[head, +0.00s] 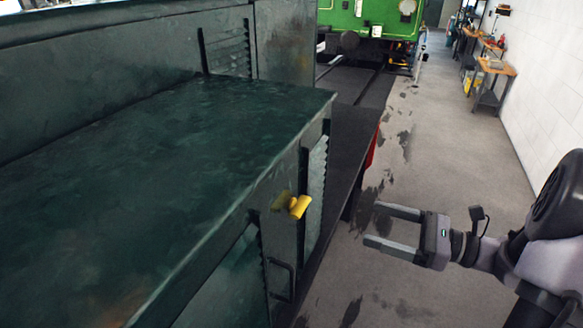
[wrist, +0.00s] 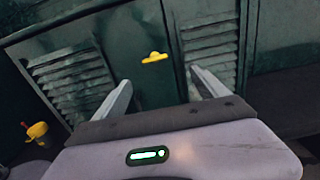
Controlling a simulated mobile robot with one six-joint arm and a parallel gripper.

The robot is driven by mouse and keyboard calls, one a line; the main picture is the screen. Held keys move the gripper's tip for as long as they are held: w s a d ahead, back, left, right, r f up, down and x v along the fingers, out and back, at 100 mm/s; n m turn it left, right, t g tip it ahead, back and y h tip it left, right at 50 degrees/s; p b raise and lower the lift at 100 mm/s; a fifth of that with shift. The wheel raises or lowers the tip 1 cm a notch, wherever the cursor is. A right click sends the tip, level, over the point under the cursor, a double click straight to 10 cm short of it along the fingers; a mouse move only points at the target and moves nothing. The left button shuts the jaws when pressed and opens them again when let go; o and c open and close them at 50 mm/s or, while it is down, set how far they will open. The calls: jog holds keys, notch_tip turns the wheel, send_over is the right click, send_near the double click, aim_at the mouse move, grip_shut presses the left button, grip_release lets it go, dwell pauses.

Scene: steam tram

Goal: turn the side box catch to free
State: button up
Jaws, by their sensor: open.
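The side box catch (head: 298,206) is a small yellow handle with a duller yellow plate behind it, on the side face of the dark green box (head: 180,130). In the wrist view the catch (wrist: 154,57) lies roughly crosswise between two louvred panels, ahead of the fingertips. My gripper (head: 373,224) is open and empty. It is to the right of the catch in the head view, with a clear gap and its fingers pointing toward the box. In the wrist view both fingers of my gripper (wrist: 160,78) show, with nothing between them.
A dark grab handle (head: 281,280) is below the catch. A dark ledge (head: 343,170) runs along the box. Another yellow item (wrist: 37,130) shows at the left of the wrist view. A green vehicle (head: 370,18) stands behind. The floor at right is free up to the workbenches (head: 495,68).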

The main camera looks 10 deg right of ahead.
aim_at(306, 206)
jog(key=x, duration=0.5)
jog(key=s+x, duration=0.1)
jog(key=x, duration=0.4)
jog(key=a+x, duration=0.1)
jog(key=x, duration=0.4)
jog(key=shift+s, duration=0.1)
jog(key=shift+w+a, duration=0.4)
jog(key=shift+c, duration=0.4)
jog(key=c, duration=1.3)
